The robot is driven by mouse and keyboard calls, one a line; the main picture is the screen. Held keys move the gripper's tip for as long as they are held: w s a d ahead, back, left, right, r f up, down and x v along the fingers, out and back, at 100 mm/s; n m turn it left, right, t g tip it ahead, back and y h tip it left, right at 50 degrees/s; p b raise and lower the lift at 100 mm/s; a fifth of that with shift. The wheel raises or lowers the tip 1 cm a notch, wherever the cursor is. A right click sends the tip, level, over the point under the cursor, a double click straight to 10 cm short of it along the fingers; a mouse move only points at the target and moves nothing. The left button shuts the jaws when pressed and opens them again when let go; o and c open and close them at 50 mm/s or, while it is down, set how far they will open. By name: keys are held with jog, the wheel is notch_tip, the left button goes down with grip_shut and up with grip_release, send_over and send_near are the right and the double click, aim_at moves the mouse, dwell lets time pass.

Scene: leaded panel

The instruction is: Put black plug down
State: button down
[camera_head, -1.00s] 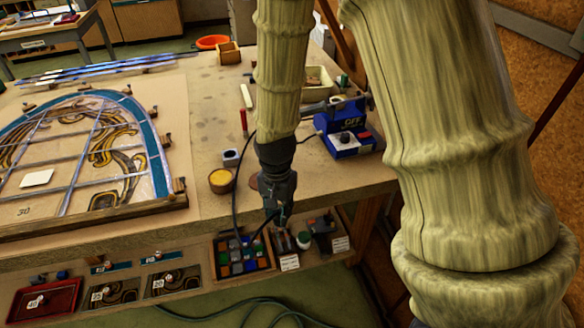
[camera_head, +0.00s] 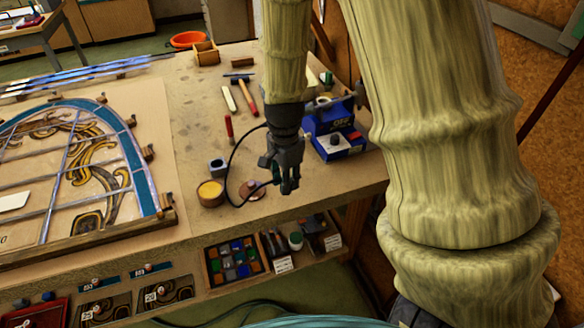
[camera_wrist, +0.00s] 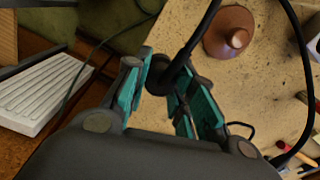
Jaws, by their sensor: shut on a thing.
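My gripper (camera_head: 287,188) is shut on the black plug (camera_wrist: 161,72), which shows between the teal finger pads in the wrist view. The plug's black cable (camera_wrist: 200,30) runs up and away from it. In the head view, the cable (camera_head: 231,165) loops left of my gripper; the plug itself is too small and covered to make out there. My gripper hangs over the front right part of the wooden bench (camera_head: 200,120). I cannot tell its exact height above the top.
A brown round knobbed piece (camera_head: 252,190) lies just left of my gripper, with a yellow-filled pot (camera_head: 210,192) further left. A blue station marked OFF (camera_head: 335,135) stands behind right. The leaded panel (camera_head: 75,170) fills the left. A tray of coloured pieces (camera_head: 235,262) sits below the front edge.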

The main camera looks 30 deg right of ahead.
jog(key=w+d, duration=0.1)
jog(key=w+d+p, duration=0.1)
jog(key=w+d, duration=0.1)
jog(key=w+d+p, duration=0.1)
jog(key=w+d, duration=0.1)
jog(key=shift+d+f, duration=0.15)
jog(key=shift+f, duration=0.2)
jog(key=shift+s+f+p, duration=0.15)
jog(key=shift+f+p, duration=0.2)
jog(key=shift+f, duration=0.25)
jog(key=shift+f+p, duration=0.4)
jog(key=shift+f, duration=0.75)
jog(key=shift+f, duration=0.15)
jog(key=c, duration=1.2)
grip_release()
notch_tip(320, 180, up, 12)
jog(key=b, duration=0.3)
jog(key=shift+r, duration=0.2)
